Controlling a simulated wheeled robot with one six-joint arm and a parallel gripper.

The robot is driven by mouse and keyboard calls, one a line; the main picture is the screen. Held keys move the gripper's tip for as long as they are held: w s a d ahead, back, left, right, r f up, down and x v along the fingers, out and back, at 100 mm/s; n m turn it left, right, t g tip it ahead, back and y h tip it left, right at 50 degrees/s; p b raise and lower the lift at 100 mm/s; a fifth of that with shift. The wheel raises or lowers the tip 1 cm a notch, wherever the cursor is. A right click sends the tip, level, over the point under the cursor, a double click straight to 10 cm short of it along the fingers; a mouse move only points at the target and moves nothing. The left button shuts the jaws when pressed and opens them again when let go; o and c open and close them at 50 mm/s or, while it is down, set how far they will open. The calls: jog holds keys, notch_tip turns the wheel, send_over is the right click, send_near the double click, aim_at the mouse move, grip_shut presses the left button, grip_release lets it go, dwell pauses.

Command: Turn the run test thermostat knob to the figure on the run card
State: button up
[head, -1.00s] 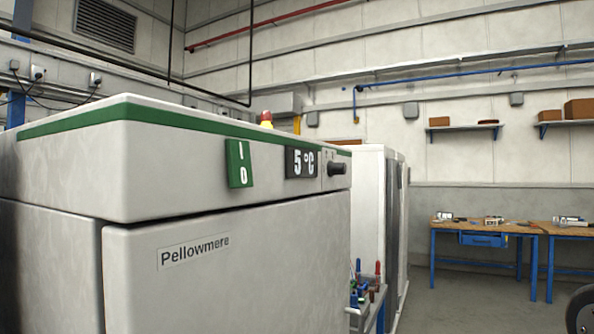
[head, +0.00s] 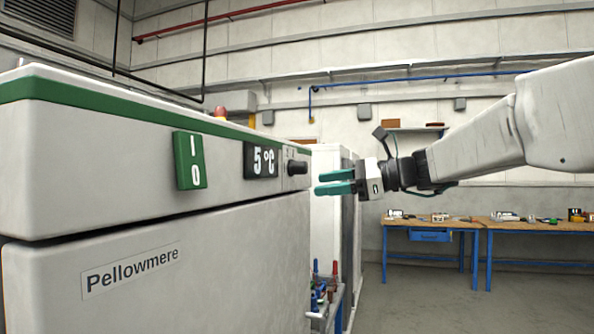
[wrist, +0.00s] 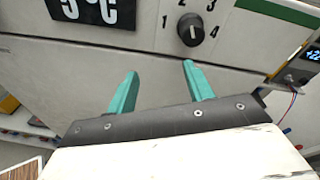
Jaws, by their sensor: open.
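The dark thermostat knob (head: 297,168) is on the upper front panel of the white Pellowmere cabinet (head: 240,235), right of a 5 °C display (head: 261,160). In the wrist view the round black knob (wrist: 190,30) has figures 1 to 4 around it. A short white mark shows on it, but I cannot tell which figure it points at. My gripper (head: 320,182) has teal fingers, open and empty, just right of the knob and slightly lower in the head view. In the wrist view my gripper (wrist: 160,68) is below the knob, apart from it. I cannot identify a run card.
A small trolley with coloured-handled tools (head: 325,290) stands beside the cabinet. In the wrist view, a dark device with a lit reading (wrist: 303,65) is at the right. Workbenches (head: 430,222) stand farther back; the floor between is clear.

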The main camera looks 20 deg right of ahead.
aim_at(307, 168)
notch_tip(307, 168, up, 3)
jog(key=w+d+m+t, duration=0.1)
jog(key=w+d+m, duration=0.1)
jog(key=d, duration=0.1)
jog(key=shift+y, duration=0.5)
jog(key=x, duration=0.8)
jog(key=shift+w+r, duration=0.15)
jog(key=c, duration=1)
